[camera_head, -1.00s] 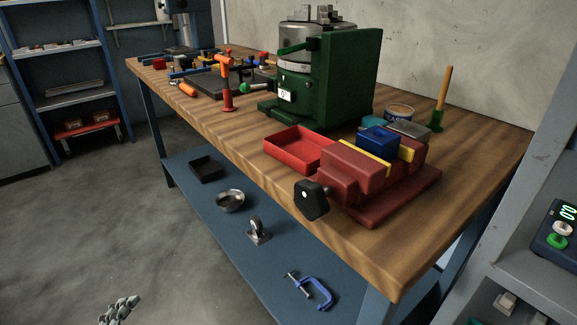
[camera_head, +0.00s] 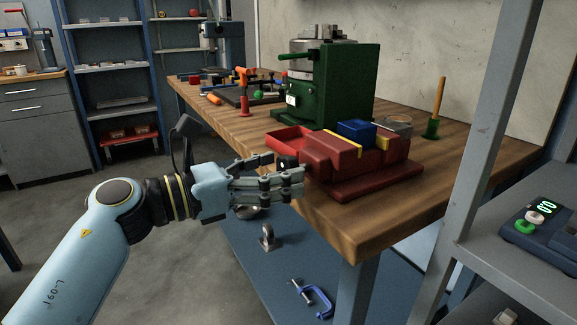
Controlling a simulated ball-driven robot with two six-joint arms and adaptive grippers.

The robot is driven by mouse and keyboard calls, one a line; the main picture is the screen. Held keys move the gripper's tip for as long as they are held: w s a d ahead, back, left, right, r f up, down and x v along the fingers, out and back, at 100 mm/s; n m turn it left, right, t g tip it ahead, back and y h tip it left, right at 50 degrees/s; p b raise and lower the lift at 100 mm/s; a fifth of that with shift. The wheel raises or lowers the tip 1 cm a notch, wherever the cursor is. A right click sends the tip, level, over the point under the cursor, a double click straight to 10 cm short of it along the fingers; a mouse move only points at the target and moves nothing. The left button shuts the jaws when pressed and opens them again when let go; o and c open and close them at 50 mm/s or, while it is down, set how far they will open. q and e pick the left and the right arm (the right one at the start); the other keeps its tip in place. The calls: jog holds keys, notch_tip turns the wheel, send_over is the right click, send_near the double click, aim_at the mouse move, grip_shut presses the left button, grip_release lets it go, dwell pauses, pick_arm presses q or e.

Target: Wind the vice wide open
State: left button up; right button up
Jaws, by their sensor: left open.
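The dark red vice (camera_head: 380,178) sits at the near corner of the wooden bench. A blue block (camera_head: 357,131) sits between its yellow-faced jaws; I cannot tell whether both jaws touch it. The vice's black handle (camera_head: 288,161) is at its left end, mostly hidden behind my left gripper. My left gripper (camera_head: 298,183) is open, with its fingers pointing right at the handle end. I cannot tell whether it touches the handle. My right gripper is not in view.
A red tray (camera_head: 283,133) lies just behind the vice. A green machine (camera_head: 350,85) stands further back. A grey shelf post (camera_head: 490,120) rises at the right. A blue clamp (camera_head: 316,298) and other items lie on the lower shelf.

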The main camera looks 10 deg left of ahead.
pick_arm(q)
jog(key=shift+x, duration=1.3)
jog(key=shift+a, duration=0.1)
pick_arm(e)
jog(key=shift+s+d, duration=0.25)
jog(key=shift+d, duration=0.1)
pick_arm(q)
jog(key=c, duration=1.2)
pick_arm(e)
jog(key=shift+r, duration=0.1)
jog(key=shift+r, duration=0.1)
pick_arm(q)
jog(key=n+p, duration=0.3)
jog(key=shift+w+r, duration=0.1)
jog(key=shift+r, duration=0.05)
jog(key=n+p, duration=0.2)
jog(key=shift+w+a+n, duration=0.1)
jog(key=shift+a+n, duration=0.05)
jog(key=shift+n, duration=0.25)
jog(key=shift+f+n+p, duration=0.2)
jog(key=shift+n+p, duration=0.4)
jog(key=shift+n, duration=0.1)
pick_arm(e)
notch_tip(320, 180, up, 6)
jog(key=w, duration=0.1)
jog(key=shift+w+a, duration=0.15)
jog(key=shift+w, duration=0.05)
